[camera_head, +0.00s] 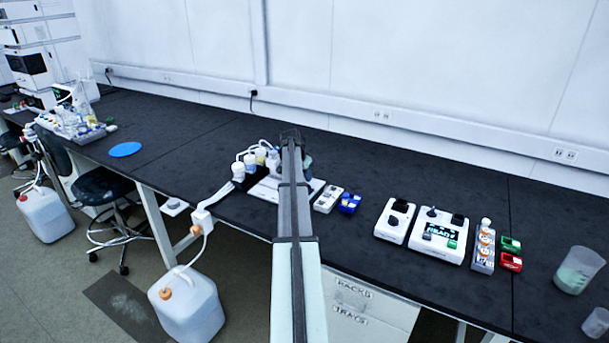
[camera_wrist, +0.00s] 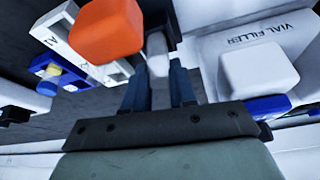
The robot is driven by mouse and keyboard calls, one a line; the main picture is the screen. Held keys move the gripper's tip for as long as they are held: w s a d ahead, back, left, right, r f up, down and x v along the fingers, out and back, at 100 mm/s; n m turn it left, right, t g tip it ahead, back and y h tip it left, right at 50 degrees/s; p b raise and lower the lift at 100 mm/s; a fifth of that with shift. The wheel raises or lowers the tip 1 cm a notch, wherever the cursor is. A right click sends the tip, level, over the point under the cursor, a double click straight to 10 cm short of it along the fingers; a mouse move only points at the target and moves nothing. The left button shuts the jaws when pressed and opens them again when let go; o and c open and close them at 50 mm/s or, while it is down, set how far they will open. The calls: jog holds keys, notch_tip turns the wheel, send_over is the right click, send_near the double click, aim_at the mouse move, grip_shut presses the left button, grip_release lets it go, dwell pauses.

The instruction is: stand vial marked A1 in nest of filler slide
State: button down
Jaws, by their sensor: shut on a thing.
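My gripper (camera_wrist: 157,85) is shut on a pale, narrow piece, apparently the vial (camera_wrist: 157,62), between its two dark blue fingers. No mark on it can be read. The white vial filler (camera_wrist: 262,40), lettered "VIAL FILLER", is beside the fingers on the right in the wrist view. Its slide and nest cannot be made out clearly. In the head view my arm runs up to the bench and hides the gripper, the vial and part of the white equipment (camera_head: 263,190) there.
An orange rounded block (camera_wrist: 105,32) and a white one (camera_wrist: 258,72) flank the fingers closely. White, lettered holders (camera_wrist: 62,40) lie left in the wrist view. White-capped bottles (camera_head: 239,170) stand left of my arm in the head view, small white (camera_head: 327,199) and blue (camera_head: 349,203) units right.

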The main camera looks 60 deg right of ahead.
jog(key=shift+f, duration=0.7)
dwell(0.4)
jog(key=c, duration=0.8)
grip_release()
jog(key=shift+c, duration=0.2)
jog(key=shift+r, duration=0.1)
jog(key=shift+r, duration=3.9)
